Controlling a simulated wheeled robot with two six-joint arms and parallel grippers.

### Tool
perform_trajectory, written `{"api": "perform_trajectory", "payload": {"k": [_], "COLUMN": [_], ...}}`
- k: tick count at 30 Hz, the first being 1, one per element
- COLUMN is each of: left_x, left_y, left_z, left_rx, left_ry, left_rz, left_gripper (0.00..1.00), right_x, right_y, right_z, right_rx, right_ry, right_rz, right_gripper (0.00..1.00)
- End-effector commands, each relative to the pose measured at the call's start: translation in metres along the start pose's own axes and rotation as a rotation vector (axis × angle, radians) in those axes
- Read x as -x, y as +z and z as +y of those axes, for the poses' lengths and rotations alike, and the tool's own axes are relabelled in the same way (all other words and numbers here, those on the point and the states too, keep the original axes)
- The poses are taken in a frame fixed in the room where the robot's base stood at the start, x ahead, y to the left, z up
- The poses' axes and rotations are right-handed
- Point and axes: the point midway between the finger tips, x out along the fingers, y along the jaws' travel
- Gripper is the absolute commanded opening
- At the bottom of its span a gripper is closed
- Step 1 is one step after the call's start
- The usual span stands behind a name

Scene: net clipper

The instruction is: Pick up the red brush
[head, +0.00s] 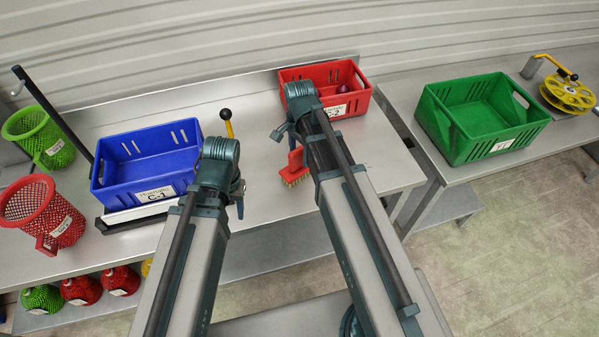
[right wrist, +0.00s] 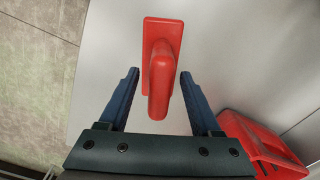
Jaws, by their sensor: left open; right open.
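The red brush (head: 294,168) lies on the metal table, partly hidden behind my right arm in the head view. Its pale bristles show at its lower edge. In the right wrist view the red brush (right wrist: 161,68) lies between and just beyond my right gripper's fingertips. My right gripper (right wrist: 155,74) is open, with one finger on each side of the brush's handle and a gap to each. My left gripper (head: 241,200) is over the table, left of the brush, and looks empty.
A blue bin (head: 145,167) and a red bin (head: 352,103) stand on the table. A yellow-handled tool (head: 227,122) is behind my left gripper. Red (head: 68,228) and green (head: 40,135) mesh baskets are at left. A green bin (head: 478,114) stands on the right table.

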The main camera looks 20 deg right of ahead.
Motion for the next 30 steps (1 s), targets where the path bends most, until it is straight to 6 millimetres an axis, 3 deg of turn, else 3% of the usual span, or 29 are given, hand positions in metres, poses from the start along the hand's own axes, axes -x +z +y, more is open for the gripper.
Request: {"api": "perform_trajectory", "payload": {"k": [1,3,11,21,30], "left_x": [-0.0110,-0.0137,-0.0117,-0.0117,-0.0117], "left_y": [-0.0006,-0.0008,-0.0007,-0.0007,-0.0007], "left_z": [0.0010,0.0013,0.0011,0.0011,0.0011], "left_rx": [0.000,0.001,0.001,0.001,0.001], "left_ry": [0.000,0.000,0.000,0.000,0.000], "left_rz": [0.000,0.000,0.000,0.000,0.000], "left_gripper": [0.50,0.50,0.50,0.50,0.50], "right_x": [-0.0111,-0.0138,-0.0118,-0.0118,-0.0118], "right_y": [-0.0002,-0.0002,-0.0003,-0.0003,-0.0003], "right_z": [0.0000,0.0000,0.0001,0.0001,0.0000], "right_rx": [0.000,0.000,0.000,0.000,0.000], "right_ry": [0.000,0.000,0.000,0.000,0.000], "right_rz": [0.000,0.000,0.000,0.000,0.000], "right_gripper": [0.65,0.65,0.63,0.02,0.00]}}
